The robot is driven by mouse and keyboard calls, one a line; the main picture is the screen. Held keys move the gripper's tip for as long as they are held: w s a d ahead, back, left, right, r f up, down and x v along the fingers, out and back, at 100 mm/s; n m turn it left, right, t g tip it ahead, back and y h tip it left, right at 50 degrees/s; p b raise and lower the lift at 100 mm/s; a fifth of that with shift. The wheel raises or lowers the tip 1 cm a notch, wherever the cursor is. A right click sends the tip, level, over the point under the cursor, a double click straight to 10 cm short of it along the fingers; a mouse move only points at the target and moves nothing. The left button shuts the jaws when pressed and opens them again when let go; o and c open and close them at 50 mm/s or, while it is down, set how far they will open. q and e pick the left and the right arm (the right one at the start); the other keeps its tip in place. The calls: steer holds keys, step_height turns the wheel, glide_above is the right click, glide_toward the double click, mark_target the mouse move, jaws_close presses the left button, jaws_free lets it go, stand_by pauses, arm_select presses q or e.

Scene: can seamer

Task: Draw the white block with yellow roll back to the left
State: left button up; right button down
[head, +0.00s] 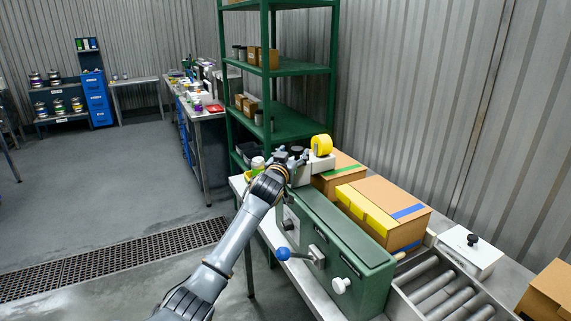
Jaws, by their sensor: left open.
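The white block (322,165) with the yellow roll (322,145) on top sits at the far end of the long green machine (345,241), near the cardboard boxes. My left arm reaches up from the bottom of the head view. My left gripper (299,158) is open, at the left side of the white block. Its fingers look very close to the block; I cannot tell whether they touch it. My wrist hides part of the machine's far end. My right gripper is not in view.
A lever with a blue knob (283,254) and a white knob (341,285) stick out of the machine's near side. A taped cardboard box (408,205) stands right of it, beside a roller conveyor (440,293). A green shelf (295,73) rises behind. The left floor is clear.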

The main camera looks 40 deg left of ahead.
arm_select(q)
steer(key=v, duration=0.8)
stand_by(0.4)
